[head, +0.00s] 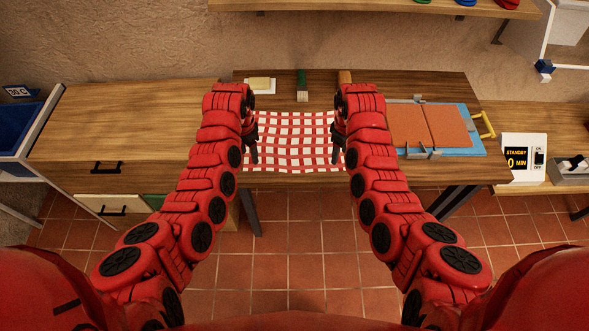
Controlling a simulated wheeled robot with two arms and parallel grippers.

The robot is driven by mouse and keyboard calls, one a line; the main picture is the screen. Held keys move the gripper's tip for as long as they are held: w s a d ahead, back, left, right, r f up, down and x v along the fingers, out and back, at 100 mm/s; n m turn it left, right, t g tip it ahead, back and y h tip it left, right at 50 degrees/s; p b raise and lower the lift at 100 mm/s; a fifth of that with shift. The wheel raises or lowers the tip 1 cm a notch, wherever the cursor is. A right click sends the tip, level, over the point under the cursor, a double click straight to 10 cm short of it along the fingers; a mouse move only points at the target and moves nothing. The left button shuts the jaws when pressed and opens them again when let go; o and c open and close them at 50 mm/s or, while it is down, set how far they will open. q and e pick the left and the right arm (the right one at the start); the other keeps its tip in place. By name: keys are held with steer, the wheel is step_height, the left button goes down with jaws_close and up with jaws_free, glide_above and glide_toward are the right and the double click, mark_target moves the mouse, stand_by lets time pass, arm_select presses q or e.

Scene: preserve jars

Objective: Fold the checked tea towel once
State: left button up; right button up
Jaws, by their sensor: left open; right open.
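The red-and-white checked tea towel (295,141) lies spread on the wooden table, with slightly wavy lines in its pattern. My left gripper (254,150) points down at the towel's left edge. My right gripper (338,150) points down near the towel's right edge. Both grippers are open and hold nothing that I can see. My arms cover parts of the towel's left and right sides. I cannot tell whether the fingertips touch the cloth.
Behind the towel are a yellow block on a white sheet (261,86), a green-topped block (302,85) and a brown object (345,77). A blue tray (463,139) with terracotta panels (430,126) stands right. A display box (524,157) reads STANDBY. The left counter (130,120) is clear.

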mark_target(252, 167)
arm_select(q)
steer(key=shift+f, duration=2.45)
arm_select(e)
steer(key=shift+f, duration=2.5)
arm_select(q)
steer(key=shift+f, duration=0.2)
arm_select(e)
steer(key=shift+f, duration=0.15)
arm_select(q)
jaws_close()
arm_select(e)
jaws_close()
arm_select(q)
steer(key=shift+r, duration=0.1)
